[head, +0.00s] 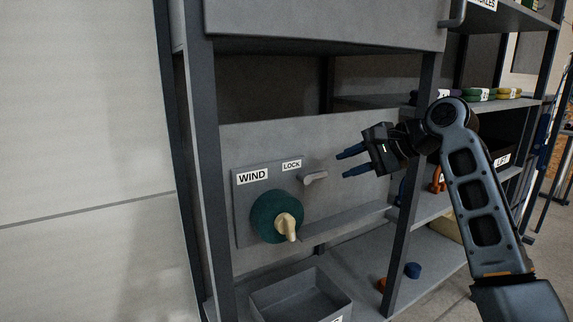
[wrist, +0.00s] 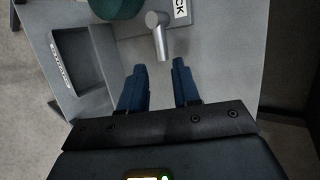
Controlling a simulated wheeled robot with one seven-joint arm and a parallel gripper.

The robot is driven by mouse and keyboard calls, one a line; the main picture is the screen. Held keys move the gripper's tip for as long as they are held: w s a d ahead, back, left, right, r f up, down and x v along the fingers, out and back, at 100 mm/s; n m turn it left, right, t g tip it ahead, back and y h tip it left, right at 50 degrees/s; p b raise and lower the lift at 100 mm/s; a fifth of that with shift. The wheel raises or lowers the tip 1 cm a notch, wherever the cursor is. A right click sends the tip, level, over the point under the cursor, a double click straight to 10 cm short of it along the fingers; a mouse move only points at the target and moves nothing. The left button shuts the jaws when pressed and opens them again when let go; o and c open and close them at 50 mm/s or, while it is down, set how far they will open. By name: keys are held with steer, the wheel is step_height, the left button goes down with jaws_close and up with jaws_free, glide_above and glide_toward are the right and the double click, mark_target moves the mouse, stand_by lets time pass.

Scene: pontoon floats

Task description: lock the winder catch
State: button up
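The winder catch is a small grey lever (head: 314,178) on the grey panel, just right of the LOCK label (head: 291,165). In the head view it points to the right, slightly up. In the wrist view the lever (wrist: 158,35) shows as a light grey handle ahead of my fingertips. A green winder wheel (head: 276,217) with a cream knob sits below the WIND label (head: 252,176). My gripper (head: 347,163) is to the right of the lever with its blue fingers apart. In the wrist view the gripper (wrist: 160,75) is open, with nothing between its fingers, and apart from the lever.
A grey open bin (head: 300,298) stands below the panel. A dark upright post (head: 412,150) of the rack is under and beside my arm. Shelves at the right hold green and yellow items (head: 495,94). A blue cap-like object (head: 413,270) lies on the lower shelf.

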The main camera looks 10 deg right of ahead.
steer(key=s+a+f+t+h, duration=0.15)
steer(key=s+f, duration=0.25)
steer(key=f, duration=0.5)
steer(key=s+a+f+t, duration=0.1)
steer(key=s+a+f, duration=0.2)
steer(key=f, duration=0.7)
steer(key=s+a+f+n+t+h, duration=0.1)
steer(key=s+f+h, duration=0.1)
steer(key=s+f, duration=0.5)
steer(key=s+a+f+n+h, duration=0.15)
steer(key=s+f, duration=0.25)
steer(key=s, duration=0.6)
steer(key=s+n+t+h, duration=0.1)
steer(key=s+n+h, duration=0.15)
steer(key=s, duration=1.65)
steer(key=s+d+r+n+t, duration=0.1)
steer(key=s+r+n, duration=0.6)
steer(key=s+r, duration=0.3)
steer(key=s, duration=0.4)
steer(key=shift+d, duration=0.4)
